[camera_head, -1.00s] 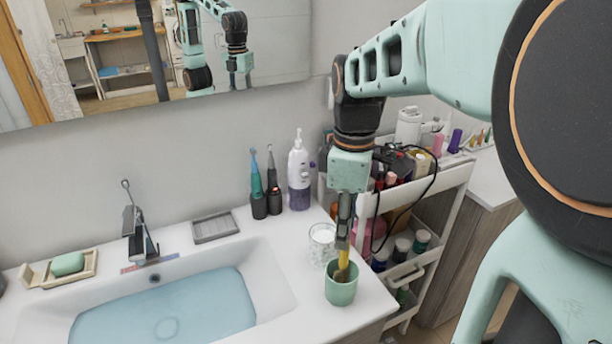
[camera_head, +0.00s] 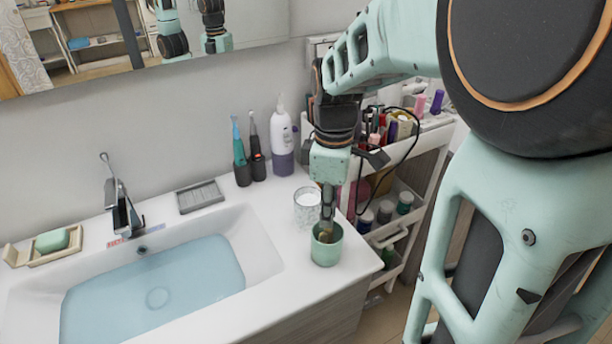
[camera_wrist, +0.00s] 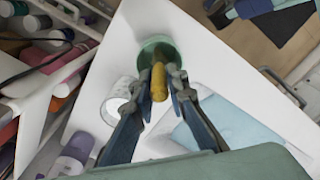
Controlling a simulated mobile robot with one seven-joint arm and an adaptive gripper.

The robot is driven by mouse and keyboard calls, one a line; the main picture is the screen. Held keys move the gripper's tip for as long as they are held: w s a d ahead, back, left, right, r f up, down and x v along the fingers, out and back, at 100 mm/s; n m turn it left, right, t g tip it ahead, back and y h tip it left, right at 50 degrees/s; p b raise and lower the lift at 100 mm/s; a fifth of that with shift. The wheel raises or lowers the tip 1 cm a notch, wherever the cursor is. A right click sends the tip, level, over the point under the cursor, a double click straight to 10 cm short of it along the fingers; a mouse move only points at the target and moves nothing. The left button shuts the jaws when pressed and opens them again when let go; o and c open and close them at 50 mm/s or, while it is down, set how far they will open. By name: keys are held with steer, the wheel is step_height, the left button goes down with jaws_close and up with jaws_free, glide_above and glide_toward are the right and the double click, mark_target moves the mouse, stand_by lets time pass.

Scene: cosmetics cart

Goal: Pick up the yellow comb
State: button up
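The yellow comb (camera_wrist: 158,82) stands handle up in a small green cup (camera_head: 327,252), which sits on the right end of the white washstand. The cup also shows in the wrist view (camera_wrist: 157,48). My gripper (camera_head: 326,228) points down with its fingertips at the cup's mouth. In the wrist view my gripper (camera_wrist: 160,76) has one finger on each side of the yellow handle. The fingers look very close to the handle, but I cannot tell whether they touch it. The comb's lower part is hidden in the cup.
A clear glass (camera_head: 307,207) stands close behind the cup. The basin (camera_head: 157,290) holds water to the left. Electric toothbrushes (camera_head: 242,165) and a white-purple bottle (camera_head: 283,140) stand at the wall. A loaded white cart (camera_head: 425,150) is on the right.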

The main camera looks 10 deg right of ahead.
jaws_close()
